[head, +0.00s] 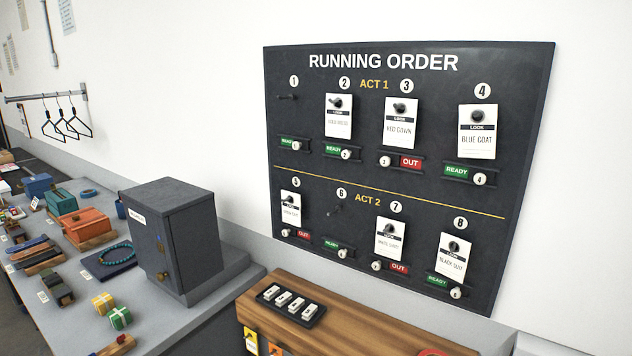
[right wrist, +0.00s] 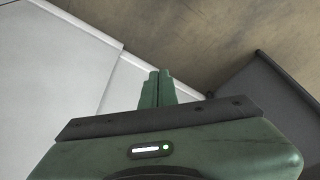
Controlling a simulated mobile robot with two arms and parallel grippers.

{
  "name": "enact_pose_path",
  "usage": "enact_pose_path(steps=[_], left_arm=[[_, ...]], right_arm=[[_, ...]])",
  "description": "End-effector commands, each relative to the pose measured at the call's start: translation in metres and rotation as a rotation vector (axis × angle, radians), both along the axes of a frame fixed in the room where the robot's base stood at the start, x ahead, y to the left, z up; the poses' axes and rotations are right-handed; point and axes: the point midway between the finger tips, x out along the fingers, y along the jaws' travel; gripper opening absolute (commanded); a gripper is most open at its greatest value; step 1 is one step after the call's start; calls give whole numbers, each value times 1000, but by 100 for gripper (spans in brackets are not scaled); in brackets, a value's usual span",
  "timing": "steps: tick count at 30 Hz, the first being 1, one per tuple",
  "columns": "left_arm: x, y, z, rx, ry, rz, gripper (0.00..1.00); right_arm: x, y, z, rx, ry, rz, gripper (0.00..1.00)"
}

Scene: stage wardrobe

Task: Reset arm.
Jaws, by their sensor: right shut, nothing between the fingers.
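My right gripper (right wrist: 158,88) shows in the right wrist view. Its two green fingers are closed together with nothing between them. It is apart from everything around it. My left gripper is not in any view, and neither arm shows in the head view.
A dark "Running Order" board (head: 388,190) with hanging look cards is on the wall. Below it is a wooden cabinet (head: 372,327) with a black tray (head: 262,298) of small white pieces. A grey box (head: 172,238) stands on the prop-covered table (head: 60,333) at left.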

Motion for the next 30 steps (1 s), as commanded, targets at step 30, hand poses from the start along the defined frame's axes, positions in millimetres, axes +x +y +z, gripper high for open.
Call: enact_pose_path(steps=[30], left_arm=[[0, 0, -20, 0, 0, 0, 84]], right_arm=[[-200, -33, -347, -23, 177, 39, 0]])
